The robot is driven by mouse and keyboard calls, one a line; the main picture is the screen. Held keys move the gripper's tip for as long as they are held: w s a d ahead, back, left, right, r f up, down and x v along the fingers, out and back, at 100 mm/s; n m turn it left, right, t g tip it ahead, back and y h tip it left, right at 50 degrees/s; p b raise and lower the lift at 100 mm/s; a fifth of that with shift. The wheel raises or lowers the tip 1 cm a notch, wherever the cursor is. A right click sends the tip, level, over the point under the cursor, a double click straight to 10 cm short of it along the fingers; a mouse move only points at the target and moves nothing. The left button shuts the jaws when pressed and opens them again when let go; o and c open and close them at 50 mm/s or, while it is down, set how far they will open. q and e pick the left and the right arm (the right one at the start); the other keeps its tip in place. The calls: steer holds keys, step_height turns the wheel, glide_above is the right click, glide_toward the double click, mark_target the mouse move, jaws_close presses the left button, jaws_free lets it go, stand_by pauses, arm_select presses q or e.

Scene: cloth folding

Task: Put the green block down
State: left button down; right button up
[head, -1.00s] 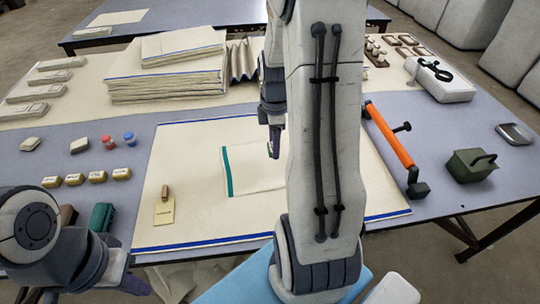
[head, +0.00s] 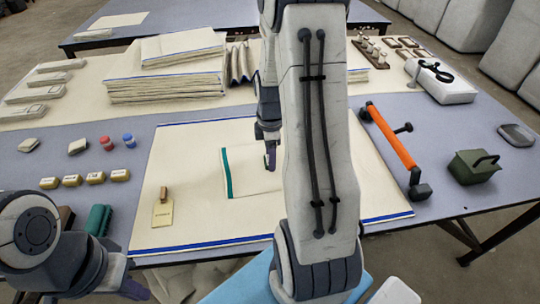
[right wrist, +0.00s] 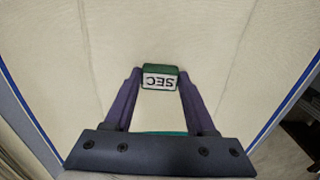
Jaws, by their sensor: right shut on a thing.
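The green block (right wrist: 159,70), with a white label marked "SEC", is between the purple fingers of my right gripper (right wrist: 158,84) in the right wrist view. That gripper is shut on it, over cream cloth. In the head view my right gripper (head: 270,158) is over the right part of a folded cream cloth (head: 250,178) with a green edge strip; the block is not clearly visible there. I cannot tell whether the block touches the cloth. My left gripper (head: 134,289) is low at the left, partly cut off by the frame; its jaw state is unclear.
The folded cloth lies on a larger blue-edged cloth (head: 180,220). A tag (head: 162,213), a green brush-like item (head: 99,219) and several yellow blocks lie left. A cloth stack (head: 165,85) stands behind. An orange-handled tool (head: 391,137) and green box (head: 473,166) are right.

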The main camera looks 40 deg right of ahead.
steer(key=o, duration=1.3)
steer(key=shift+f, duration=0.2)
steer(key=shift+o, duration=0.2)
steer(key=shift+r, duration=0.1)
